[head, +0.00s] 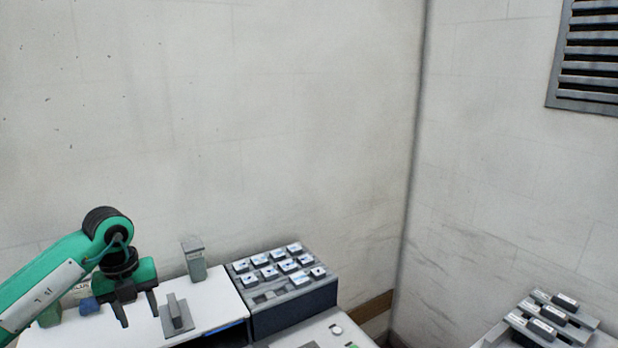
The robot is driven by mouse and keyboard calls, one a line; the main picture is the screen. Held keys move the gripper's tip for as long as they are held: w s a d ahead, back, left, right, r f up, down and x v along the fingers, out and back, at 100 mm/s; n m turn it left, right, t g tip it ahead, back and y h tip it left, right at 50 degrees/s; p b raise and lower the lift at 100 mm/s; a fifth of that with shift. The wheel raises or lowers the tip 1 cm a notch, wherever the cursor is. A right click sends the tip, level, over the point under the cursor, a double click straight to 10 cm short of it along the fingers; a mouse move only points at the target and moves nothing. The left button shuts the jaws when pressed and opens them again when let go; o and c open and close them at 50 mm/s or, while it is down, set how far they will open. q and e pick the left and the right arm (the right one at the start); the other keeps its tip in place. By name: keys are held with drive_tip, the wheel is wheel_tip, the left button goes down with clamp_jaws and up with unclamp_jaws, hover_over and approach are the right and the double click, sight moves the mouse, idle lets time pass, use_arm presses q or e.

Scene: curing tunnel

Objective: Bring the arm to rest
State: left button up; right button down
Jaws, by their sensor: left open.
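My left arm (45,280) is green with a dark wrist and comes in from the lower left. My left gripper (138,308) points down with its two dark fingers spread apart and nothing between them. It is above the white table (215,300), just left of a grey block on a flat base (176,314). My right gripper is not in view.
A grey upright box (194,258) stands at the table's back. A dark rack (290,312) with several white-topped pieces is to its right. Another rack (548,318) stands at lower right. Walls rise behind.

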use_arm(q)
drive_tip(key=s+d+f+m+h, duration=0.15)
drive_tip(key=d+h, duration=0.35)
drive_tip(key=d, duration=0.5)
drive_tip(key=s+d+f+m+h, duration=0.15)
drive_tip(key=d+h, duration=0.25)
drive_tip(key=d, duration=0.6)
drive_tip(key=s+d+r+n+t+h, duration=0.2)
drive_tip(key=d+r+n+t+h, duration=0.3)
drive_tip(key=d+r+h, duration=0.4)
drive_tip(key=w+a+f+n+t+y, duration=0.2)
drive_tip(key=a+f+n+t+y, duration=0.2)
drive_tip(key=a+n+t+y, duration=0.95)
drive_tip(key=s+a+f+n+g+y, duration=0.2)
drive_tip(key=s+f+n+y, duration=0.1)
drive_tip(key=f+n, duration=0.35)
drive_tip(key=s+a+f+n+g+y, duration=0.2)
drive_tip(key=s+f+n+y, duration=0.1)
drive_tip(key=f+n, duration=0.3)
drive_tip(key=s+f+g+h, duration=0.1)
drive_tip(key=s+f+g, duration=0.5)
drive_tip(key=s, duration=0.4)
drive_tip(key=s+f+g, duration=0.5)
drive_tip(key=s+f, duration=0.3)
drive_tip(key=s, duration=0.3)
wheel_tip(320, 180, down, 31)
drive_tip(key=g, duration=0.2)
drive_tip(key=s+a+f, duration=0.3)
drive_tip(key=s+f, duration=1.7)
drive_tip(key=shift+g, duration=0.35)
